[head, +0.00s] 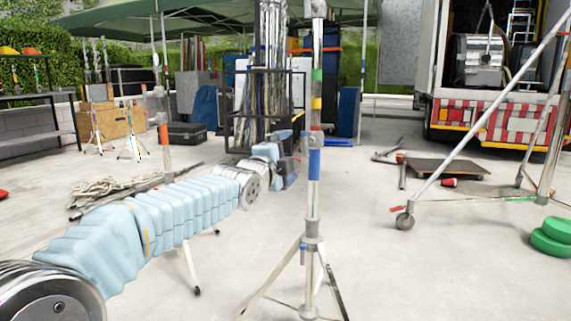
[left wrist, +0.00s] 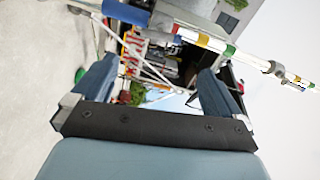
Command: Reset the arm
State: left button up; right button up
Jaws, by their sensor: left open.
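My left arm, in a light blue padded cover, reaches in from the lower left of the head view. My left gripper (head: 292,163) is at its end, just left of a metal light stand (head: 314,200) with coloured tape bands. In the left wrist view my left gripper (left wrist: 158,85) shows two blue fingers spread wide apart with nothing held between them. The taped stand pole (left wrist: 205,40) crosses the top right of that view, beyond the fingers. I cannot tell whether the gripper touches the pole. My right gripper is not in view.
A wheeled metal stand (head: 405,220) and green round weights (head: 553,238) are at right. A truck (head: 500,115) is open behind. A dark wheeled board (head: 446,170) lies on the floor. A rack of poles (head: 268,110) stands at the back. Coiled rope (head: 110,187) lies left. Front right floor is clear.

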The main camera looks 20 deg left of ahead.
pick_arm(q)
jog(key=shift+s, duration=0.1)
dwell(0.4)
jog(key=w+d+f+n+g, duration=0.1)
jog(key=d+f+g, duration=0.1)
jog(key=f, duration=0.6)
jog(key=w+d+f+n+g, duration=0.1)
jog(key=d+f, duration=0.1)
jog(key=f, duration=0.6)
jog(key=s+d+f+n+g, duration=0.1)
jog(key=s+f+n+g, duration=0.2)
jog(key=f, duration=1.1)
jog(key=s+f+n+g, duration=0.3)
jog(key=f+n, duration=0.1)
jog(key=f, duration=1)
jog(key=s+d+f+n+g+h, duration=0.1)
jog(key=s+d+f+n+g, duration=0.2)
jog(key=s+f, duration=0.75)
jog(key=s+d+f+n+g, duration=0.1)
jog(key=s+f+n+g, duration=0.3)
jog(key=s+f, duration=0.7)
jog(key=s+d+n+g+h+p, duration=0.1)
jog(key=s+d+n+h, duration=0.2)
jog(key=s, duration=0.5)
notch_tip(320, 180, up, 16)
jog(key=y+p, duration=0.1)
jog(key=p, duration=1.5)
